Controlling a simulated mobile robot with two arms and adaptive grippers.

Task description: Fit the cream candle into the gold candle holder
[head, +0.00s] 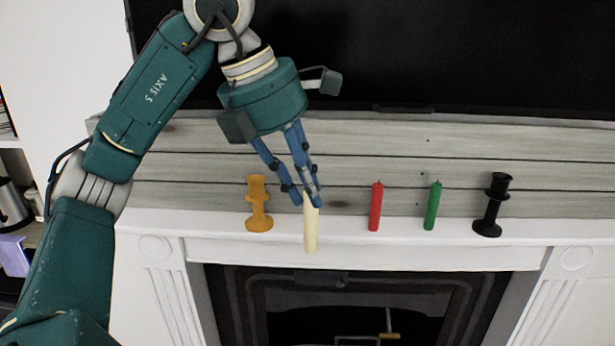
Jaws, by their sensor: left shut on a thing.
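The cream candle (311,232) is upright in the head view, in front of the mantel. My left gripper (307,200) comes down from above and is shut on the candle's upper end, which the fingers partly hide. The candle's lower end hangs free over the front face of the mantel in the picture; its exact height and depth I cannot tell. The gold candle holder (258,206) stands upright on the mantel just left of the candle, apart from it. Its cup on top looks empty. My right gripper is not in view.
On the white mantel shelf (340,228) stand a red candle (375,207), a green candle (433,207) and a black candle holder (492,206), all to the right. A dark screen (430,50) hangs behind. The fireplace opening (350,310) is below.

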